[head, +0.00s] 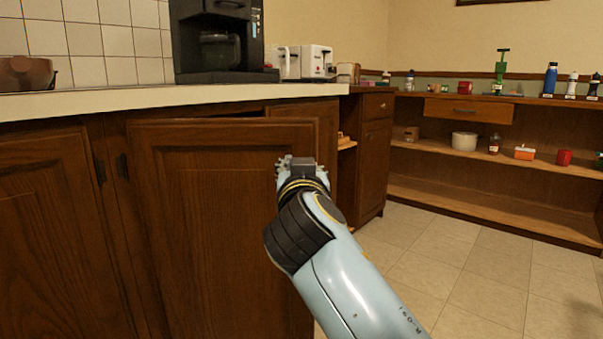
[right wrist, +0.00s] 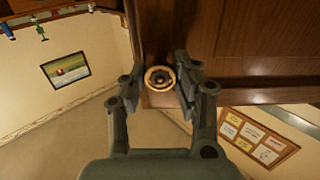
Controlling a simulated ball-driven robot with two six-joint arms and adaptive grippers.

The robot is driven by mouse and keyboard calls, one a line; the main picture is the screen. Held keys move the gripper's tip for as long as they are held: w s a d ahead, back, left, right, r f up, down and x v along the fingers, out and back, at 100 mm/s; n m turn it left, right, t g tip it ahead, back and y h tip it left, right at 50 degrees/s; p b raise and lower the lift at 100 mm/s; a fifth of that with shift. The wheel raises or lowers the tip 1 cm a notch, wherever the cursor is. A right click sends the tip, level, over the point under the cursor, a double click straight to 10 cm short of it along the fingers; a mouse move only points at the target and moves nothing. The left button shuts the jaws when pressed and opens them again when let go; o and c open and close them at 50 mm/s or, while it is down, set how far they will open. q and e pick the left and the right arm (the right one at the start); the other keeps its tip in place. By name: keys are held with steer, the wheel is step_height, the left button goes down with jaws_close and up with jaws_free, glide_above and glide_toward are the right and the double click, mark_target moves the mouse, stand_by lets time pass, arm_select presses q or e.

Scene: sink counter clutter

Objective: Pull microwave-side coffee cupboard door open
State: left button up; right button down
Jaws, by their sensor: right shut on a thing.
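The brown wooden cupboard door (head: 215,215) stands under the counter, below the black coffee machine, with dark hinges (head: 122,166) on its left side. It is ajar, with a dark gap along its top edge. My right gripper (head: 302,168) is at the door's right edge, its fingertips partly hidden by my wrist. In the right wrist view, a round brass-coloured knob (right wrist: 160,78) on the door sits between the fingers of the right gripper (right wrist: 172,84), which is shut on it. My left gripper is in neither view.
The coffee machine (head: 218,40) and a white toaster (head: 313,62) stand on the pale counter (head: 120,100). A drawer cabinet (head: 372,150) stands to the right. Open shelves (head: 480,200) with several small items line the right wall. The tiled floor (head: 450,270) between is clear.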

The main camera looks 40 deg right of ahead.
steer(key=c, duration=1)
jaws_free()
steer(key=shift+o, duration=0.2)
step_height(320, 180, up, 10)
